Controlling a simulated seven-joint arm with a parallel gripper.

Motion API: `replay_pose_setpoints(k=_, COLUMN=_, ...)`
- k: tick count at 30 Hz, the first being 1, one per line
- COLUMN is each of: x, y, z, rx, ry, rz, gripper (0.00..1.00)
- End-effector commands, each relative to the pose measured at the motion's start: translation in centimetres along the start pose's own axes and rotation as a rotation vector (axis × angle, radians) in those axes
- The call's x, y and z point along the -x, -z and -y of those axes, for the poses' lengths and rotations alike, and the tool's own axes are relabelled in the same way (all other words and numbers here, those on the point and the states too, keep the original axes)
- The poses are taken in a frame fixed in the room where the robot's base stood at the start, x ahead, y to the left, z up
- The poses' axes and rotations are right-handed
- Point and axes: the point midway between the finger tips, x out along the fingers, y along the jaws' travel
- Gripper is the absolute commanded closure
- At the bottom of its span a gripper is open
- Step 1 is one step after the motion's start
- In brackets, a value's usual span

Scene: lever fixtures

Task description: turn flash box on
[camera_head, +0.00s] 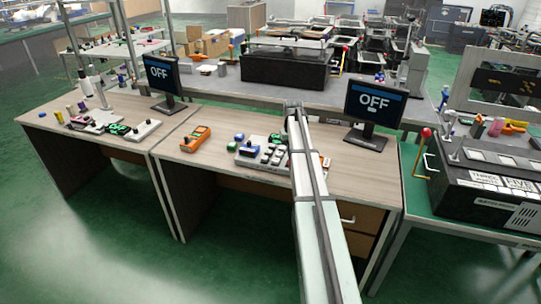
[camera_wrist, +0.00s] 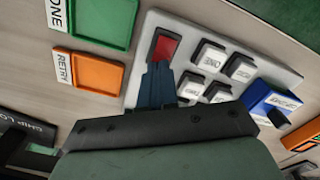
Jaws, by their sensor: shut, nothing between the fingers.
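A light grey box (camera_wrist: 292,72) lies under my gripper in the wrist view, with a red rocker switch (camera_wrist: 165,46) and several white push buttons (camera_wrist: 208,54). It also shows on the right wooden desk in the head view (camera_head: 262,165). No label naming it the flash box is readable. My gripper (camera_wrist: 157,72) is shut and empty, its fingertips at the near end of the red switch. I cannot tell whether they touch it. The fingers hide part of the box. In the head view my arm covers my gripper. The monitor (camera_head: 375,103) behind reads OFF.
A blue box (camera_wrist: 268,102) sits right beside the buttons. An orange RETRY tray (camera_wrist: 90,72) and a green tray (camera_wrist: 102,20) lie to the left. A second OFF monitor (camera_head: 162,73) and small devices stand on the left desk. The right desk's front left is clear.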

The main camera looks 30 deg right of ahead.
Motion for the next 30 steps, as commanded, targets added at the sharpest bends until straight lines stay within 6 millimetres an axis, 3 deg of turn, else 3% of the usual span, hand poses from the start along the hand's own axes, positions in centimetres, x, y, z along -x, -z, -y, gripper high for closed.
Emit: replay_pose_setpoints(k=30, x=-1.2, y=0.0, z=0.0, rx=0.0, ry=0.0, rz=0.001, gripper=1.0)
